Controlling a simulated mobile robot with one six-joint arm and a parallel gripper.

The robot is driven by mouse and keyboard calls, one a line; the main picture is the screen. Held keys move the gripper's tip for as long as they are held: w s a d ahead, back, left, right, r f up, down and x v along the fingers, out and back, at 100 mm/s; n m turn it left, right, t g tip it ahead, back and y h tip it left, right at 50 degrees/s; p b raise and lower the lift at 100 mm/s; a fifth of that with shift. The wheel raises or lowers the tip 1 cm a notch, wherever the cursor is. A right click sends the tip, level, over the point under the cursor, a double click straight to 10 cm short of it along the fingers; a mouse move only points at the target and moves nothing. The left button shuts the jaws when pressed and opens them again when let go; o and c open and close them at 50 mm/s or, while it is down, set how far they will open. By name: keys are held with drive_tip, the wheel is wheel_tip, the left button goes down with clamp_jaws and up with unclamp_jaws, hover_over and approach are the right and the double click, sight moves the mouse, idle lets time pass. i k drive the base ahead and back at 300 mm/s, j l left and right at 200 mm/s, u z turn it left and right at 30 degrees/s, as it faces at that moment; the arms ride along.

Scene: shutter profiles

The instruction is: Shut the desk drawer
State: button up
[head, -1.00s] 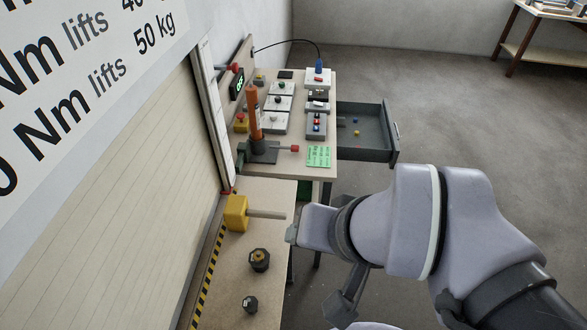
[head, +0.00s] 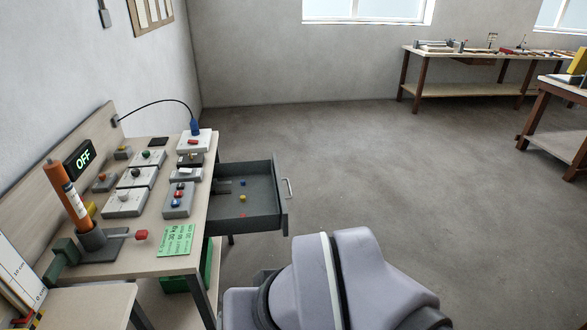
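The desk drawer (head: 268,222) is grey and stands pulled out from the right side of the desk (head: 150,262). A silver handle (head: 288,190) is on its outer front. A few small coloured pieces lie inside, among them a blue one (head: 243,183), a yellow one and a red one. My arm shows at the bottom of the head view, in front of the drawer on the near side. My gripper is not in view.
The desk top holds several control boxes, an orange cylinder (head: 68,193) on a stand and a green card (head: 177,240). A green crate (head: 180,280) is under the desk. Workbenches (head: 480,92) stand far back right. The floor right of the drawer is clear.

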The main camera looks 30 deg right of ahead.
sight(265, 207)
drive_tip(key=i+l, duration=0.1)
drive_tip(key=l, duration=0.7)
drive_tip(key=i+l+u, duration=0.15)
drive_tip(key=l, duration=1.45)
drive_tip(key=i+j+u, duration=0.1)
drive_tip(key=i+j, duration=0.3)
drive_tip(key=i+j+u, duration=0.1)
drive_tip(key=i+j, duration=0.25)
drive_tip(key=i, duration=0.3)
